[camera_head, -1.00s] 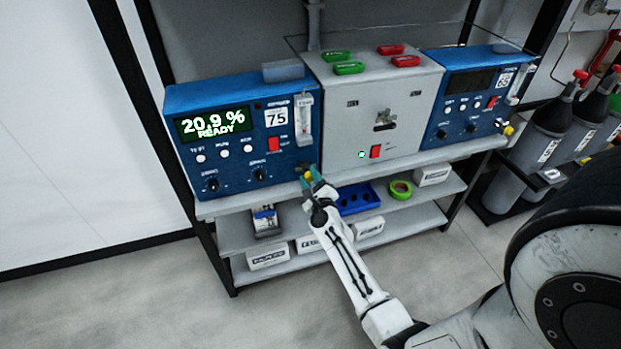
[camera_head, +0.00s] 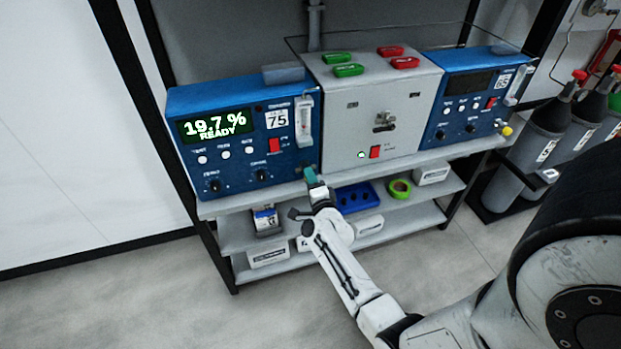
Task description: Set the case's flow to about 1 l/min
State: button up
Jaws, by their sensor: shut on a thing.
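The blue case marked 75 (camera_head: 240,165) stands at the left of the upper shelf. Its lit green display (camera_head: 216,124) reads 19.7 % READY. A clear upright flow meter (camera_head: 304,122) is on its right front; its float is too small to read. A red switch (camera_head: 275,146) sits left of the meter. My gripper (camera_head: 311,176) is at the lower right corner of the case, below the flow meter.
A grey box (camera_head: 356,138) with green and red tags on top stands right of the case. A second blue case (camera_head: 466,105), marked 65, has a dark display and a yellow knob (camera_head: 507,130). Gas cylinders (camera_head: 543,135) stand at the right. The lower shelf holds boxes and a blue tray (camera_head: 357,197).

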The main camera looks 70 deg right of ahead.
jog(key=n+p, duration=0.1)
jog(key=n, duration=0.4)
jog(key=shift+f+n, duration=0.1)
jog(key=shift+n, duration=0.2)
dwell(0.4)
jog(key=o, duration=1.1)
jog(key=shift+c, duration=0.2)
jog(key=shift+a, duration=0.1)
jog(key=p+v, duration=0.3)
jog(key=v, duration=0.7)
jog(key=shift+s+a, duration=0.2)
jog(key=shift+s, duration=0.1)
jog(key=shift+w, duration=0.1)
